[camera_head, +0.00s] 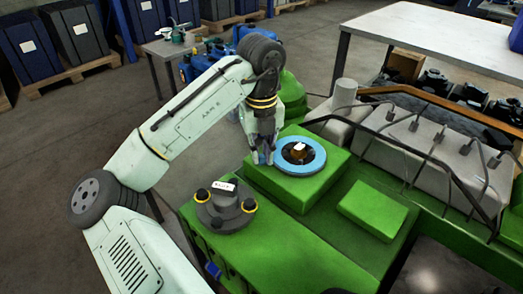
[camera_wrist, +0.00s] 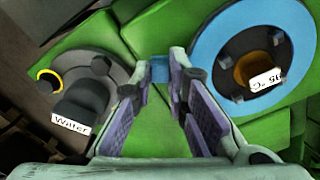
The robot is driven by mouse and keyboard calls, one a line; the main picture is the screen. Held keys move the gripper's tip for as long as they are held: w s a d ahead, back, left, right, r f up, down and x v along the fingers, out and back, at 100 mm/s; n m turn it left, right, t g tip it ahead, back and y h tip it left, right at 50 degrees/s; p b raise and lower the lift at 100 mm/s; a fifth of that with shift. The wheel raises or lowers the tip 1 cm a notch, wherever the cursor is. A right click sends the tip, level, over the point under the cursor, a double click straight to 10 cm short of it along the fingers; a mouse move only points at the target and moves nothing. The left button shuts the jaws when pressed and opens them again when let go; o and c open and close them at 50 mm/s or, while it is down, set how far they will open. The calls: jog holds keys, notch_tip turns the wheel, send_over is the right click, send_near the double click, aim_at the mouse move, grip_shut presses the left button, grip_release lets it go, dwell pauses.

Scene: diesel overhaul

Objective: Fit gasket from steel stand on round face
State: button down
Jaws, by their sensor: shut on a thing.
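The gasket, a flat blue ring (camera_head: 314,168), lies at or just over the round face (camera_head: 287,151) on the green engine block. It also shows in the wrist view (camera_wrist: 208,50), where dark studs and a brown centre with a "95 °C" label appear inside its opening. My gripper (camera_head: 263,158) is at the ring's left side. In the wrist view its fingertips (camera_wrist: 160,71) are closed on a small blue tab of the gasket. I cannot tell whether the ring touches the face all round. A small grey table (camera_head: 166,48), perhaps the steel stand, is at the back.
A dark round housing (camera_head: 222,211) with yellow-ringed ports and a "Water" label (camera_wrist: 70,125) stands left of the gasket. Thin pipes and a dark rail (camera_head: 455,178) run along the right. A white-topped table (camera_head: 440,35) is behind.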

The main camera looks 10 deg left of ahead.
dwell(0.4)
jog(key=c, duration=1.5)
grip_release()
jog(key=shift+r, duration=0.1)
notch_tip(320, 180, up, 12)
jog(key=shift+f, duration=0.1)
